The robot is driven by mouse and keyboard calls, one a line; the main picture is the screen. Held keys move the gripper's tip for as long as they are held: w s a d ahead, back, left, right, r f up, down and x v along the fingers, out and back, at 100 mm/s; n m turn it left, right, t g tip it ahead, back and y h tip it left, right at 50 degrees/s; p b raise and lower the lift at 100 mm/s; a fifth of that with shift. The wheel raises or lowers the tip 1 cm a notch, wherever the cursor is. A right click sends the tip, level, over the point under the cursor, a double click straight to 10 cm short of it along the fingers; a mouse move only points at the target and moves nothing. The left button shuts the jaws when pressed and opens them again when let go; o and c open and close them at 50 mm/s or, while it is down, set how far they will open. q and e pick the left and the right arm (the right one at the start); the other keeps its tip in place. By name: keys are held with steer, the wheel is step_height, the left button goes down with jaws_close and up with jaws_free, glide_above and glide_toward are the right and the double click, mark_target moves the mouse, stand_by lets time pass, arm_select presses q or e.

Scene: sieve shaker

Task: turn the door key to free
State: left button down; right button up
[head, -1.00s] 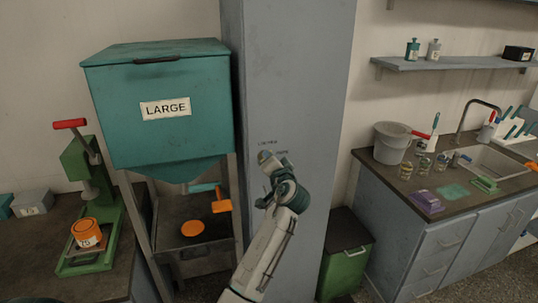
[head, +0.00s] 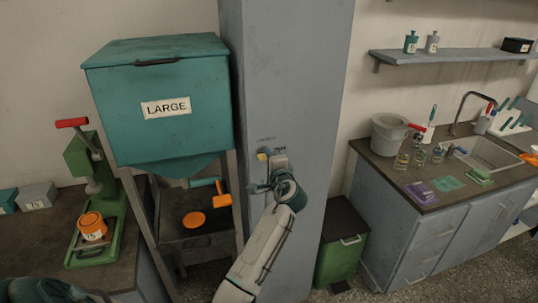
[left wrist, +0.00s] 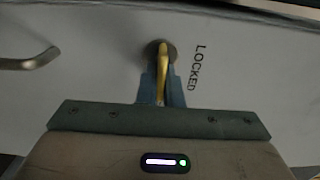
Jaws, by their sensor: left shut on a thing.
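The yellow door key (left wrist: 163,62) sits in a round lock (left wrist: 153,48) on the grey cabinet door (left wrist: 100,90) in the left wrist view. The word LOCKED (left wrist: 201,68) is printed sideways to the right of the key. My left gripper (left wrist: 161,88) is shut on the key, its blue-grey fingers on either side of it. In the head view my left gripper (head: 272,160) is up against the tall grey cabinet (head: 296,90), with a bit of yellow beside it. Small lettering above it is too small to read. My right gripper is not in view.
A door handle (left wrist: 30,60) is left of the lock in the left wrist view. A teal hopper marked LARGE (head: 160,95) stands left of the cabinet. A green bin (head: 340,262) and a sink counter (head: 425,215) are to the right.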

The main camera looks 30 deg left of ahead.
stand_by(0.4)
arm_select(q)
steer(key=c, duration=1.6)
jaws_free()
steer(key=shift+d, duration=0.1)
steer(key=shift+s+d+f, duration=0.15)
steer(key=shift+s+d, duration=0.05)
steer(key=shift+d, duration=0.05)
steer(key=b+v, duration=0.4)
steer(key=v, duration=0.6)
